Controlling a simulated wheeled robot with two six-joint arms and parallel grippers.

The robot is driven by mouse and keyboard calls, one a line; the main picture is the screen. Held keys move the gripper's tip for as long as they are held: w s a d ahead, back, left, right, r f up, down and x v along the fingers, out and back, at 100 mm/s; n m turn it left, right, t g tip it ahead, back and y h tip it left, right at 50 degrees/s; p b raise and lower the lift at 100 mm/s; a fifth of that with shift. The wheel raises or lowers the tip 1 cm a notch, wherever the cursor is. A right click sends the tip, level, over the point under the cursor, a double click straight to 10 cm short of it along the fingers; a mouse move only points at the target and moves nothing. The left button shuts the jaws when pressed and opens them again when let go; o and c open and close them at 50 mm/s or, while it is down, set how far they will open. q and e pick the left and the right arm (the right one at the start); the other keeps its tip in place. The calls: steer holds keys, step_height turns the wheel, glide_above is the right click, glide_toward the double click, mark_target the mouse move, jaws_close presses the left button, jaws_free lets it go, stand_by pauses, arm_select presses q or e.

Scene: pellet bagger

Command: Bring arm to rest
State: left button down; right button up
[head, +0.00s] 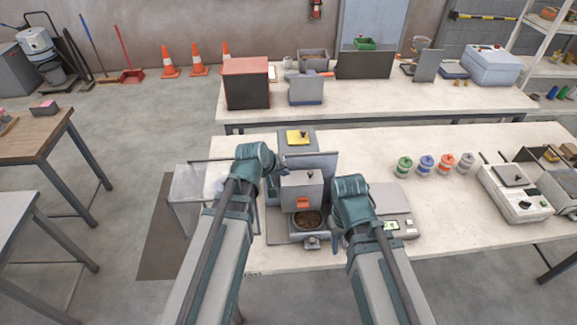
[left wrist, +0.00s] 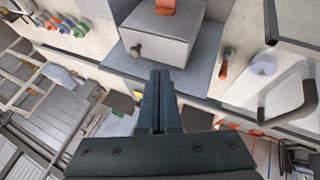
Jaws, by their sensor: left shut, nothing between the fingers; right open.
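The pellet bagger's grey box (head: 300,185) with an orange tag stands on the near table between my two arms. Below it is a round opening with brown pellets (head: 308,221). In the left wrist view, my left gripper (left wrist: 160,88) is shut and empty, its two fingers together, in front of a grey box with a knob (left wrist: 160,42). In the head view, my left wrist is beside the bagger's upper left, with the fingers not clear. My right gripper (head: 336,242) is open near the bagger's lower right, largely hidden by its own wrist and arm.
A scale with a green display (head: 391,225) lies just right of my right arm. Several coloured spools (head: 426,164) and a white device (head: 515,190) stand further right. A clear-sided stand (head: 192,183) is left of the bagger. Floor at left is partly open.

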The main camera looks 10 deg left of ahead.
arm_select(q)
steer(key=shift+s+r, duration=0.4)
steer(key=shift+r, duration=0.1)
steer(key=s+d+f+m+g+y+b, duration=0.2)
steer(key=s+d+f+m+g+b, duration=0.1)
steer(key=s+f+b, duration=0.5)
steer(key=s+d+f+m+g+y+b, duration=0.2)
steer(key=s+d+f+m+g+b, duration=0.2)
steer(key=s+f+b, duration=0.5)
step_height(320, 180, down, 5)
steer(key=shift+s+d+r+m, duration=0.1)
steer(key=shift+s+d+m, duration=0.6)
steer(key=shift+d+m, duration=0.15)
